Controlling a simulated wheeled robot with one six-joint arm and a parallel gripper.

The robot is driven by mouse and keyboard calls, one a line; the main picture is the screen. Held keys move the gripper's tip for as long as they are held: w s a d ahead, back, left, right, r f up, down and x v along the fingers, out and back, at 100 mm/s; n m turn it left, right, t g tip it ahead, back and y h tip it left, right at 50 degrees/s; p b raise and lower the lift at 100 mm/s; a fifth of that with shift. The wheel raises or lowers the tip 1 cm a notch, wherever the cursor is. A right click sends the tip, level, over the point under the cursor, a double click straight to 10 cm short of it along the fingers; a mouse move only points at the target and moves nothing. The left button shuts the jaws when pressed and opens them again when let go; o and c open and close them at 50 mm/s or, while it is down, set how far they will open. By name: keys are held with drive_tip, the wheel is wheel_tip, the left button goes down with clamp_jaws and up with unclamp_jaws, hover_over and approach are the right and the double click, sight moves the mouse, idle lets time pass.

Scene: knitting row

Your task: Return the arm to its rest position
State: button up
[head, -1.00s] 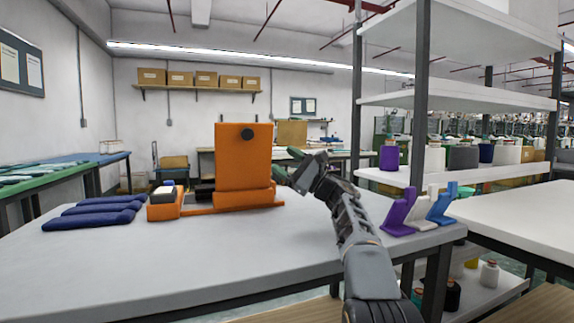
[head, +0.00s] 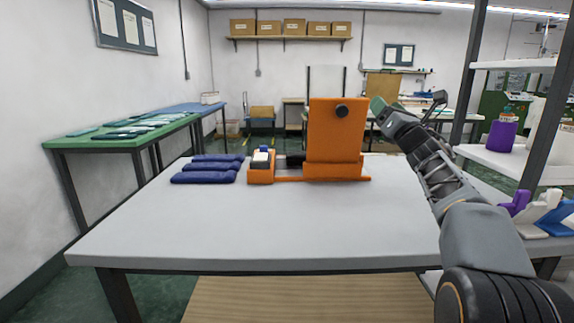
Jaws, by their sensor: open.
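My arm (head: 465,220) rises from the lower right of the head view, bent up and to the left over the right part of the grey table (head: 270,235). My gripper (head: 408,102) is at its upper end, raised above the table. It is open, and I see nothing held in it. It appears just right of the tall orange fixture (head: 335,140); I cannot tell the gap in depth.
Several dark blue folded pieces (head: 205,177) lie left of a small orange holder (head: 261,168). Purple, white and blue stands (head: 540,218) are at the right edge. A shelf post (head: 545,120) rises there. The table's front and middle are clear.

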wheel_tip(320, 180, up, 4)
drive_tip(key=s+m+g+h+p, duration=0.2)
drive_tip(key=m+h+p, duration=0.5)
drive_tip(key=m, duration=0.5)
drive_tip(key=s+a+f+m+g+p, duration=0.3)
drive_tip(key=s+m+p, duration=0.4)
drive_tip(key=s, duration=0.3)
drive_tip(key=s+a+f+m+g+p, duration=0.3)
drive_tip(key=s+f+m+g+p, duration=0.2)
drive_tip(key=s+m+g+p, duration=0.2)
drive_tip(key=s+a+f+m+g+p, duration=0.4)
drive_tip(key=s+m+g+p, duration=0.3)
drive_tip(key=s+m, duration=0.3)
drive_tip(key=s+p, duration=0.1)
drive_tip(key=s, duration=0.2)
drive_tip(key=shift+s+f+y, duration=0.25)
drive_tip(key=shift+s+y, duration=0.05)
drive_tip(key=shift+a, duration=0.1)
